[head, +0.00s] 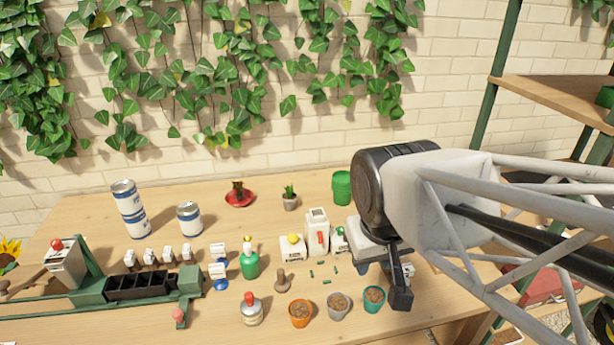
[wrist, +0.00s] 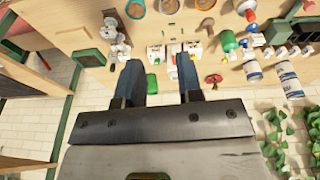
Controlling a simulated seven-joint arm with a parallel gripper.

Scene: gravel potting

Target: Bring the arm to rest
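My gripper (head: 399,285) hangs above the right part of the wooden table in the head view, with its arm reaching in from the right. In the wrist view its two dark fingers (wrist: 160,68) stand wide apart with nothing held between them. An orange pot (head: 300,313), a grey pot (head: 338,306) and a teal pot (head: 374,299) stand in a row at the table's front, each with brown filling. The teal pot is nearest to my gripper in the picture. Whether the gripper clears the things behind it is hard to tell.
Two tall cans (head: 130,209), a green bottle (head: 249,263), a white carton (head: 317,232), a red saucer (head: 239,198), a small potted plant (head: 290,197) and stacked green pots (head: 342,187) stand on the table. A black tray rack (head: 140,286) lies left. A shelf (head: 555,98) rises right.

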